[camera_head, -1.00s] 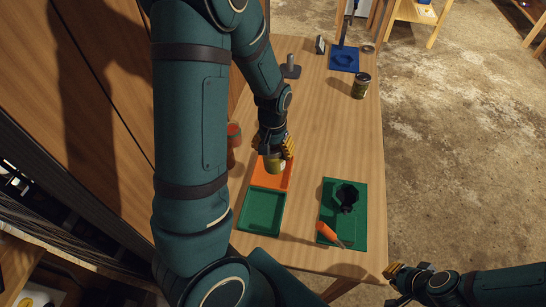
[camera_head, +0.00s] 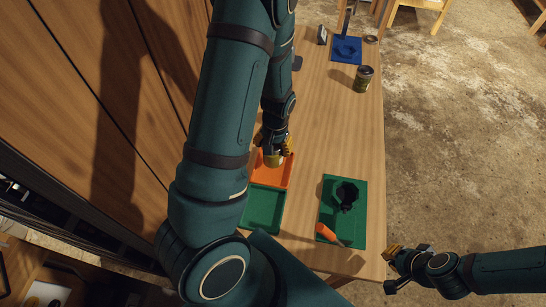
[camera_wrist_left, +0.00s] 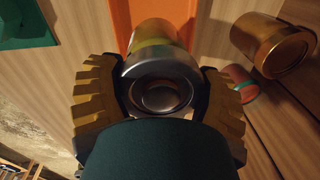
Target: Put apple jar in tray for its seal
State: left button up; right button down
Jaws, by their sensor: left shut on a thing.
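My left gripper (camera_wrist_left: 160,92) is shut on a glass jar (camera_wrist_left: 160,70) with a silver lid and pale yellow-green contents. In the head view this jar (camera_head: 273,160) is over the orange tray (camera_head: 262,178), partly hidden by my gripper. I cannot tell whether it touches the tray floor. The orange tray also shows beyond the jar in the wrist view (camera_wrist_left: 122,18). The green tray (camera_head: 250,208) adjoins the orange one and looks empty. My right gripper (camera_head: 390,270) is open and empty, off the table's near right corner.
A dark-lidded jar (camera_head: 363,79) stands farther back, near a blue mat (camera_head: 345,50). A green board (camera_head: 353,225) holds a black ring tool (camera_head: 346,195) and an orange-handled tool (camera_head: 325,232). A gold-lidded jar (camera_wrist_left: 275,45) is beside the held jar. The table's middle is clear.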

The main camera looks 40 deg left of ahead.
aim_at(273, 156)
pick_arm(q)
jog(key=shift+f, duration=2.65)
pick_arm(e)
jog(key=shift+f, duration=0.3)
pick_arm(q)
jog(key=shift+r, duration=0.1)
jog(key=shift+b, duration=0.35)
pick_arm(e)
jog(key=shift+f, duration=0.1)
pick_arm(q)
jog(key=o, duration=1.3)
jog(key=shift+f, duration=0.2)
jog(key=shift+r, duration=0.15)
jog(key=shift+r, duration=0.3)
pick_arm(e)
jog(key=shift+r, duration=0.2)
pick_arm(q)
jog(key=r, duration=0.3)
jog(key=r+p, duration=0.1)
jog(key=r, duration=0.3)
jog(key=d+r, duration=0.1)
jog(key=r, duration=0.3)
jog(key=shift+w+r+p, duration=0.1)
jog(key=shift+r+p, duration=0.15)
jog(key=shift+p, duration=0.15)
pick_arm(e)
jog(key=shift+r, duration=0.8)
